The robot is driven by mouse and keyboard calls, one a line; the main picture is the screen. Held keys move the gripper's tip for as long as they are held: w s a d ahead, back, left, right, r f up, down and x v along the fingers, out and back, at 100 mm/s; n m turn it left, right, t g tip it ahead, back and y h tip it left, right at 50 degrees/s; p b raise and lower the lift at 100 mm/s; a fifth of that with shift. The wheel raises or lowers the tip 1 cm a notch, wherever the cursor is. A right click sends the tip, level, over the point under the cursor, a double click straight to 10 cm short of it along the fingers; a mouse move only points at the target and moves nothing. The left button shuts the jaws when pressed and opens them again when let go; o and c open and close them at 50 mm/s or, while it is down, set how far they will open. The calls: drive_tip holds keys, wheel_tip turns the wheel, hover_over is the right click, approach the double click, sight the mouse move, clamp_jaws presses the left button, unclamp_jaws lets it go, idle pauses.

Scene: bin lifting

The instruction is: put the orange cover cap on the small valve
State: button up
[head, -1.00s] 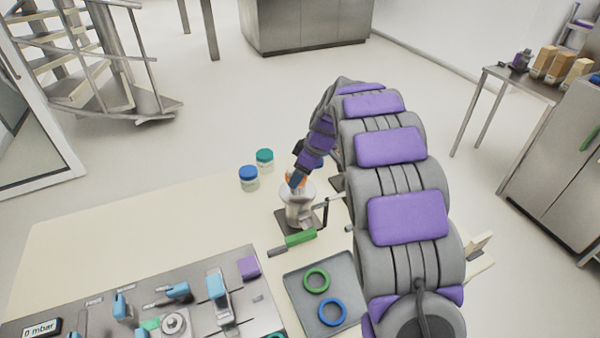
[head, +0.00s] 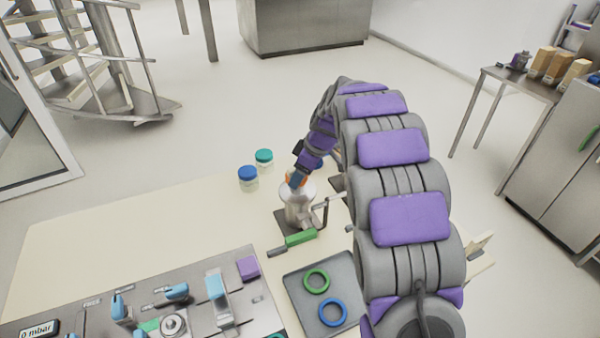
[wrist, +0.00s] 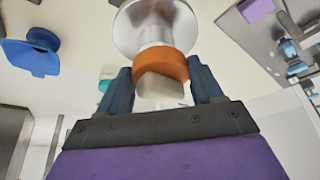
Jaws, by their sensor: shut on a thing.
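The orange cover cap (wrist: 163,66) is between the two dark blue fingers of my gripper (wrist: 162,88) in the wrist view, and my gripper is shut on it. The cap lies against the end of the small silver valve (wrist: 152,28); whether it is fully seated cannot be told. In the head view a bit of the orange cap (head: 296,178) shows at the top of the upright valve (head: 298,208). My gripper (head: 296,180) comes down on it from the upper right and hides part of it.
Blue-lidded (head: 248,178) and green-lidded (head: 264,161) jars stand behind the valve. A green handle (head: 300,238) lies in front. A grey tray (head: 298,300) holds a green ring (head: 316,281) and a blue ring (head: 332,312). A control panel (head: 190,300) fills the front left.

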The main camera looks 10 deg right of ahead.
drive_tip(key=shift+f+b, duration=0.5)
drive_tip(key=shift+f, duration=0.2)
drive_tip(key=shift+d+r+b, duration=0.15)
drive_tip(key=shift+r+b, duration=0.05)
drive_tip(key=shift+b, duration=0.15)
idle(1.0)
drive_tip(key=shift+f+b, duration=0.45)
drive_tip(key=shift+b, duration=0.15)
idle(1.0)
drive_tip(key=o, duration=1)
drive_tip(key=shift+o, duration=0.5)
drive_tip(key=shift+r, duration=0.1)
drive_tip(key=shift+r+p, duration=0.9)
drive_tip(key=shift+r, duration=2.15)
